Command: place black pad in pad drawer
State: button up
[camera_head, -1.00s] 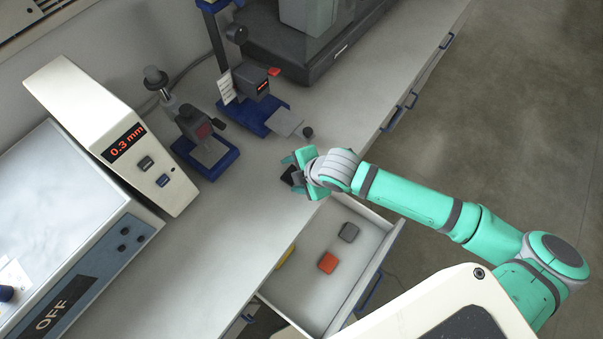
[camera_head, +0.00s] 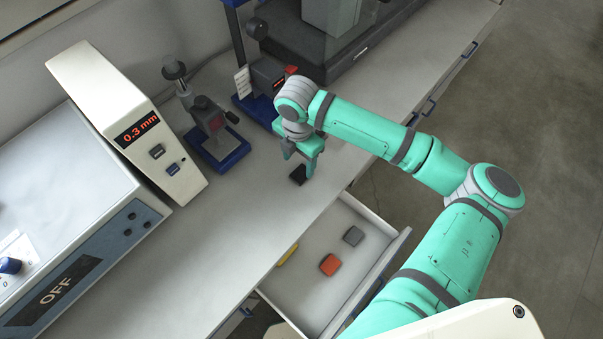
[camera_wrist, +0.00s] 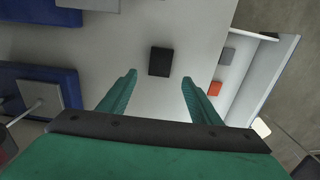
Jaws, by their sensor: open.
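The black pad (camera_head: 298,175) lies on the grey bench top near its front edge, just above the drawer in the head view. In the wrist view the black pad (camera_wrist: 160,62) is a dark square beyond the fingertips, roughly midway between them. My gripper (camera_head: 301,163) is open and empty, pointing down close over the pad. Its two teal fingers (camera_wrist: 159,75) are apart in the wrist view. The open drawer (camera_head: 318,290) holds a grey pad (camera_head: 353,236), a red-orange pad (camera_head: 329,265) and a yellow pad (camera_head: 288,254), partly hidden by the bench edge.
A small blue-based instrument (camera_head: 222,150) and a taller blue-based stand (camera_head: 262,85) stand behind my gripper. A beige display unit (camera_head: 130,120) reading 0.3 mm and a large box (camera_head: 65,220) marked OFF are on the left. The bench between them and the pad is clear.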

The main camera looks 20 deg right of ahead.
aim_at(299, 176)
jog(key=shift+f, duration=3.55)
jog(key=c, duration=1.2)
jog(key=shift+c, duration=0.2)
jog(key=shift+r, duration=0.2)
